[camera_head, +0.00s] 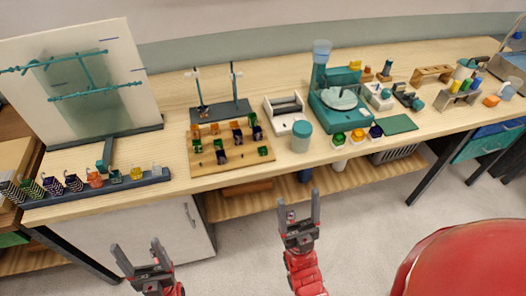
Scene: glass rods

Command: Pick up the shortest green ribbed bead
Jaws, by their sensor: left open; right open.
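Small beads in green, orange and dark blue stand on a wooden board (227,184) at the middle left of the bench. One green bead (263,151) is at the board's right front, and another green bead (196,146) is at its left. They are too small for me to tell ribs or compare heights. My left gripper (138,246) is open and empty, low in front of the bench at the left. My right gripper (299,198) is open and empty, in front of the bench edge near the middle. Both are apart from the beads.
A rack of coloured pieces (135,182) lies along the left front edge below a white panel (115,45). A teal machine (321,105), a teal-lidded jar (302,136) and a white tray (285,122) stand right of the board. A red round seat (465,265) is at lower right.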

